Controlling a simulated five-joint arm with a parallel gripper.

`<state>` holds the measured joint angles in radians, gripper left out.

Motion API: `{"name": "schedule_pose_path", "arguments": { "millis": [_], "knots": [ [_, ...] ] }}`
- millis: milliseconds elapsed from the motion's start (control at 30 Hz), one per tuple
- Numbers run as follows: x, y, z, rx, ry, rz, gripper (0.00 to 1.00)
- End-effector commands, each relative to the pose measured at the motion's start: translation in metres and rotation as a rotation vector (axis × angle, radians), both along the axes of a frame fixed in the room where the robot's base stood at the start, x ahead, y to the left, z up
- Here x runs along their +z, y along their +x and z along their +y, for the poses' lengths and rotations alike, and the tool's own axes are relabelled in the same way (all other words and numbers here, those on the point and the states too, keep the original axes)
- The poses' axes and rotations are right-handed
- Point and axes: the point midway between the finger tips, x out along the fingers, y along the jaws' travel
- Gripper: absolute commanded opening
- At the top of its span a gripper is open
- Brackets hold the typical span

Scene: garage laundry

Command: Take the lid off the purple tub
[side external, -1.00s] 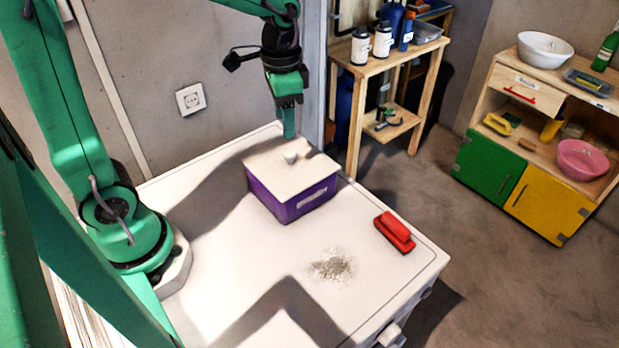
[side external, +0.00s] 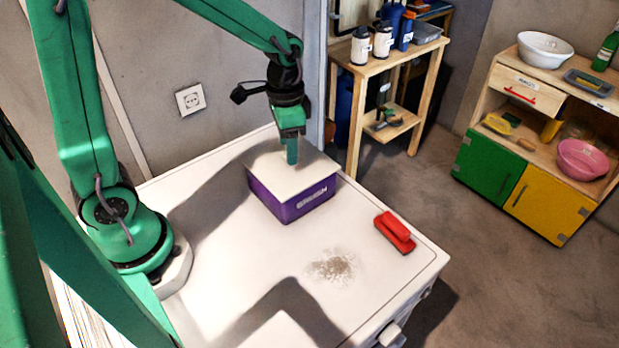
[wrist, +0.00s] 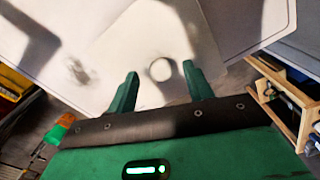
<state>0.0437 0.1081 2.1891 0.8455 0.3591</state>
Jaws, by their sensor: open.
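The purple tub (side external: 300,205) stands upright on the white worktop with its flat whitish lid (side external: 312,175) on top. In the wrist view the lid's round pale knob (wrist: 160,69) lies between my two green fingers, close to their tips. My gripper (side external: 292,160) points down just over the middle of the lid. It is open, with a gap showing on both sides of the knob in the wrist view. In the side view my finger hides the knob, so I cannot tell there how low the tips are beside it.
A red block-shaped object (side external: 395,232) lies at the worktop's right edge. A patch of grey grit (side external: 333,266) lies in front of the tub. A wooden shelf with bottles (side external: 386,65) stands behind the worktop. The worktop left of the tub is clear.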

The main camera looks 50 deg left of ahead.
Motion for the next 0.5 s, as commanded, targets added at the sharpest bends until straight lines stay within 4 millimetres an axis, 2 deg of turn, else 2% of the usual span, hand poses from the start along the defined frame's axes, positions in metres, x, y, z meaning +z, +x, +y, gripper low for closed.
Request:
{"name": "schedule_pose_path", "arguments": {
  "millis": [167,500],
  "knots": [
    [-0.0130,0.0001,0.0002,0.000,0.000,0.000,0.51],
    [-0.0140,0.0001,0.0003,0.000,0.000,-0.001,0.51]
  ]
}}
